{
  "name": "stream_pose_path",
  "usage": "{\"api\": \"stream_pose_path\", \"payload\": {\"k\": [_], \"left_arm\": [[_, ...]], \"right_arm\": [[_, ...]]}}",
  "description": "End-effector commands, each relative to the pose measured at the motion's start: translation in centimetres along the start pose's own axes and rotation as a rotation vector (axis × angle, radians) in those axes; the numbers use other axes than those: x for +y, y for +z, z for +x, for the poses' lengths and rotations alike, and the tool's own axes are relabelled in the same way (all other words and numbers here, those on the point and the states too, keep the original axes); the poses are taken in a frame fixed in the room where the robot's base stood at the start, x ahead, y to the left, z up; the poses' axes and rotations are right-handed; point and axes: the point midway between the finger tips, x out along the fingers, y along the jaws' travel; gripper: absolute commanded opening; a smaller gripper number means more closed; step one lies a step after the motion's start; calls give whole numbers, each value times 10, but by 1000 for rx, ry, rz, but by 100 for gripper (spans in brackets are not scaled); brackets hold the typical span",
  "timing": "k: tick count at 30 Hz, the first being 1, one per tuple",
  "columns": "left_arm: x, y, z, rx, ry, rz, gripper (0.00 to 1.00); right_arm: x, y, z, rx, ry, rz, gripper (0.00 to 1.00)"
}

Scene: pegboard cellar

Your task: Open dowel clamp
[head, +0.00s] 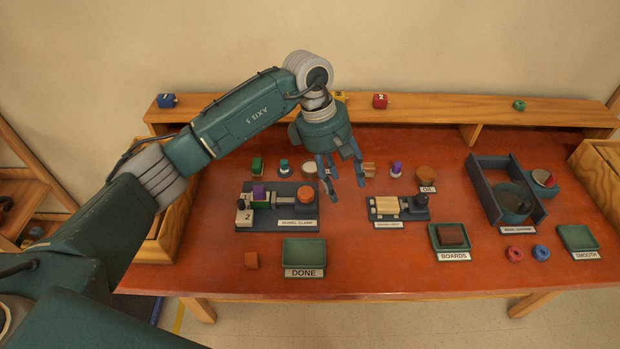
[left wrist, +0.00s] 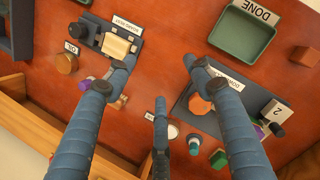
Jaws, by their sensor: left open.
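The dowel clamp (head: 285,212) is a dark plate with a label, left of the table's middle. It carries an orange knob (head: 305,196), a screw, and a purple and green piece (head: 259,197) at its left part. White blocks marked with numbers, one a 2 (head: 244,217), stand at its left end. In the left wrist view the clamp (left wrist: 207,124) is at the right, partly behind a finger, with its orange knob (left wrist: 200,104) visible. My left gripper (head: 343,180) is open and empty, above the table to the right of the clamp. My right gripper is not in view.
A DONE tray (head: 304,241) is in front of the clamp. Right of it are a board rest (head: 398,218), a BOARDS tray (head: 466,255) and a dark-walled station (head: 541,208). Small pieces, such as a green block (head: 257,165), stand behind the clamp. A shelf runs along the back.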

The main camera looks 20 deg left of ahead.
Motion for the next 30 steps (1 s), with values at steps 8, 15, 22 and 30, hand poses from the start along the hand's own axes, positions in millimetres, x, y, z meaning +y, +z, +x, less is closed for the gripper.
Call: {"api": "stream_pose_path", "payload": {"k": [8,15,22,30], "left_arm": [[-15,-82,-41,275,-114,2,53],[-20,-91,-8,274,-121,0,53],[-25,-102,33,273,-119,1,53],[-26,-109,57,273,-114,2,53]], "right_arm": [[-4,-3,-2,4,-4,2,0],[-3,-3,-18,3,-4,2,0],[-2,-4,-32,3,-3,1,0],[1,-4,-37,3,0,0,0]]}}
